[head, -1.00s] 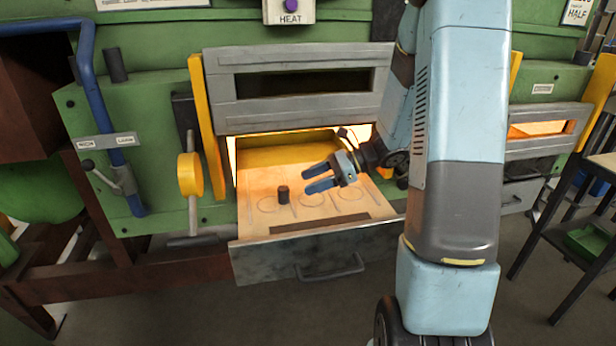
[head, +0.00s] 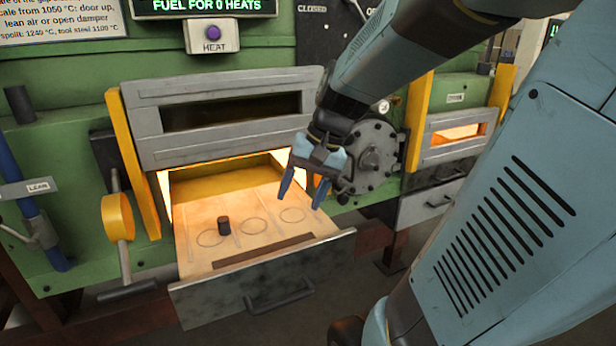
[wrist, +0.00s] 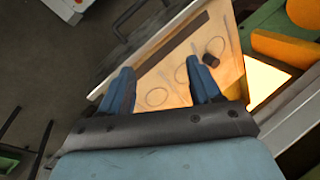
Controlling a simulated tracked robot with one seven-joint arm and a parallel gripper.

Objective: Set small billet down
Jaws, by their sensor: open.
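The small billet (head: 224,225) is a short dark cylinder. It stands upright at the left side of the pale drawer floor (head: 203,262), at the back edge of the leftmost marked circle. It also shows in the wrist view (wrist: 212,60), just beyond my right-hand finger. My gripper (head: 301,202) is open and empty, its blue fingers pointing down above the right end of the drawer, clear of the billet. In the wrist view the gripper (wrist: 162,82) has its fingers spread, with circles showing between them.
The raised grey furnace door (head: 225,115) hangs above the glowing opening behind the drawer. A yellow lever disc (head: 118,216) stands to the left. The drawer front (head: 215,300) has a dark handle (head: 280,295). A second glowing furnace mouth (head: 455,138) is at the right.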

